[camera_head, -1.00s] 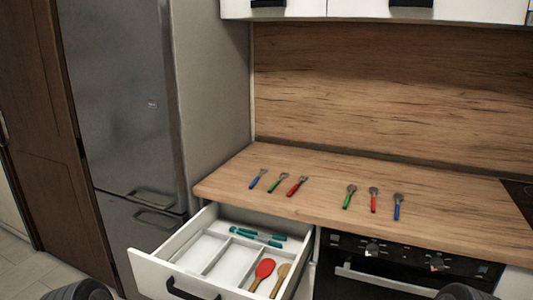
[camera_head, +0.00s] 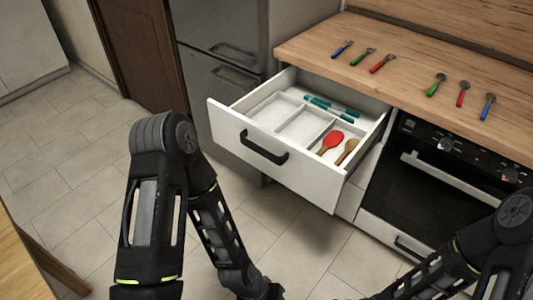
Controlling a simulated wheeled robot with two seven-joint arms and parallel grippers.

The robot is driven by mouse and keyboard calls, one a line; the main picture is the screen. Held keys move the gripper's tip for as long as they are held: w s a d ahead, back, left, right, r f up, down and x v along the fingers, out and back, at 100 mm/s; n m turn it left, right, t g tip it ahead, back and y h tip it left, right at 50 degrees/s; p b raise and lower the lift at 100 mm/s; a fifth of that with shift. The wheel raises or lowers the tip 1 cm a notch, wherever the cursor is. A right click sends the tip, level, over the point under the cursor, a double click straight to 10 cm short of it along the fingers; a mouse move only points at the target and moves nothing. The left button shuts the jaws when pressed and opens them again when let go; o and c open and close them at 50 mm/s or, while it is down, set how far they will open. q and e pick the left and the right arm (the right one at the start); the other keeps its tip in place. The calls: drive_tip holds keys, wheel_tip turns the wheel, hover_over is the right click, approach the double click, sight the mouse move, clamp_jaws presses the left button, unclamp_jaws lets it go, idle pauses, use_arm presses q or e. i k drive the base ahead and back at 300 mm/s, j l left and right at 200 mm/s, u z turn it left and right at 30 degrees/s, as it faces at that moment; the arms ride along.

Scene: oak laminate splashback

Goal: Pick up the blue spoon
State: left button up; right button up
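The blue spoon (camera_head: 487,106) lies on the wooden countertop (camera_head: 408,76) at the right, the rightmost of the utensils there. Its handle is blue and its head grey. A red-handled spoon (camera_head: 462,94) and a green-handled spoon (camera_head: 436,85) lie just left of it, apart from it. Another blue-handled utensil (camera_head: 342,48) lies at the far left of the row; its head looks like a fork's. Both my arms hang low in front, and their grippers are below the picture edge, away from the counter.
An open white drawer (camera_head: 283,159) juts out below the counter, holding teal utensils (camera_head: 331,106), a red spoon (camera_head: 329,142) and a wooden spoon (camera_head: 347,151). An oven (camera_head: 430,185) is right of it. Beside the left-hand utensils lie green-handled (camera_head: 362,57) and red-handled (camera_head: 382,64) ones.

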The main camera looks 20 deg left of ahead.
sight(491, 97)
drive_tip(key=z, duration=1.35)
drive_tip(key=i+l, duration=0.1)
drive_tip(key=i, duration=0.4)
drive_tip(key=i+l, duration=0.1)
drive_tip(key=i, duration=0.4)
